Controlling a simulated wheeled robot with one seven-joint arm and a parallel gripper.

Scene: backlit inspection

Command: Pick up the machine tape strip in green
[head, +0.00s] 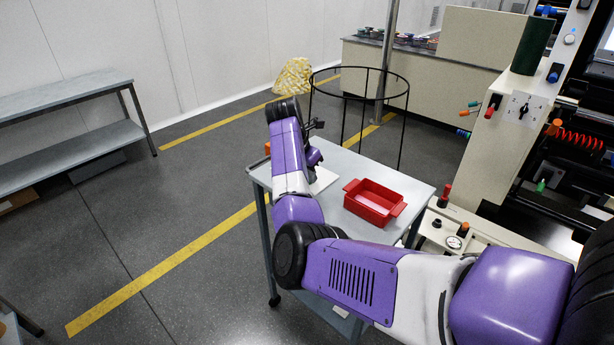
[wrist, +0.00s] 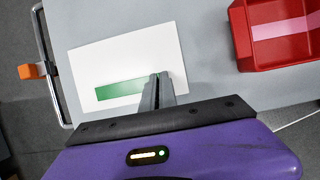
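The green machine tape strip (wrist: 120,91) lies along the lower part of a white sheet (wrist: 115,52) in the wrist view. My gripper (wrist: 160,77) is at the strip's right end, its two grey fingers drawn close together with only a thin dark slit between them. The strip runs up to the left finger, and its right end is hidden at the fingers, where they appear shut on it. The rest of the strip looks flat against the sheet. In the head view my arm hides the strip, and only a corner of the sheet (head: 323,180) shows.
A red tray (head: 372,201) stands on the grey cart (head: 412,187) to the right, with a pink strip (wrist: 285,23) inside it. An orange block (wrist: 29,71) is at the cart's left edge. A black wire hoop stand (head: 345,98) is behind the cart, and a machine stands right.

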